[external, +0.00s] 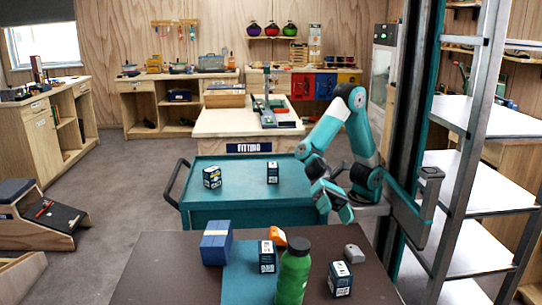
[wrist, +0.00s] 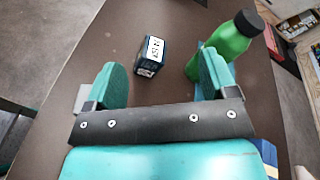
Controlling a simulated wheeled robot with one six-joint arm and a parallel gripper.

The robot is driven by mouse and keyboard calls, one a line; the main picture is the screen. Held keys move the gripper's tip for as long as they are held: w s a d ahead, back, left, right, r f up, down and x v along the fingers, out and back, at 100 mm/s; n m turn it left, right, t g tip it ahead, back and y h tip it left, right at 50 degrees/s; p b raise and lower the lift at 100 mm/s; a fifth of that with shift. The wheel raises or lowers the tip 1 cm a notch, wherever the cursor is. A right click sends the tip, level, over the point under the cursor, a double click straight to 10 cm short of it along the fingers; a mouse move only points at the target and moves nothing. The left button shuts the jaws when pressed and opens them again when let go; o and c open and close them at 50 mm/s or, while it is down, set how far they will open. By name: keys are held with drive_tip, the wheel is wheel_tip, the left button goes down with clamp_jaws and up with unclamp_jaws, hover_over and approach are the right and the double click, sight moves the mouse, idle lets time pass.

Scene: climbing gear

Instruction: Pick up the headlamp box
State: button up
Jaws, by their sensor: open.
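Several small dark boxes with white labels are in the external view, and the print is too small to tell which is the headlamp box. One box (external: 340,279) stands on the brown table, right of the green bottle (external: 293,272). Another box (external: 267,257) stands on the blue mat. Two more, a box with yellow (external: 212,177) and a dark box (external: 272,172), stand on the teal cart. My gripper (external: 336,207) is open and empty above the table's far edge. In the wrist view, one labelled box (wrist: 150,57) lies ahead between the fingers (wrist: 160,80), apart from them.
The green bottle (wrist: 232,38) stands close beside the right finger in the wrist view. A blue box (external: 216,243), an orange item (external: 278,236) and a grey item (external: 355,253) are also on the brown table (external: 160,270). A shelf rack (external: 480,180) stands at the right.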

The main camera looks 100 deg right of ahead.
drive_tip(key=a+f+m+y+b, duration=0.2)
drive_tip(key=a+f+m+b, duration=0.1)
drive_tip(key=f+m, duration=0.15)
drive_tip(key=m+y+b, duration=0.1)
drive_tip(key=m+b, duration=0.2)
drive_tip(key=b, duration=0.1)
approach(340, 274)
drive_tip(key=shift+s+a+f, duration=0.1)
drive_tip(key=shift+s+f, duration=0.15)
drive_tip(key=shift+f, duration=0.3)
drive_tip(key=shift+s+a+f, duration=0.15)
drive_tip(key=shift+s+f, duration=0.1)
drive_tip(key=shift+f, duration=0.3)
drive_tip(key=shift+s+a+r+n, duration=0.1)
drive_tip(key=shift+a+r+n, duration=0.15)
drive_tip(key=shift+a, duration=0.4)
drive_tip(key=a, duration=0.6)
drive_tip(key=shift+s+a, duration=0.15)
drive_tip(key=shift+s, duration=0.05)
drive_tip(key=shift+c, duration=0.4)
drive_tip(key=c, duration=1)
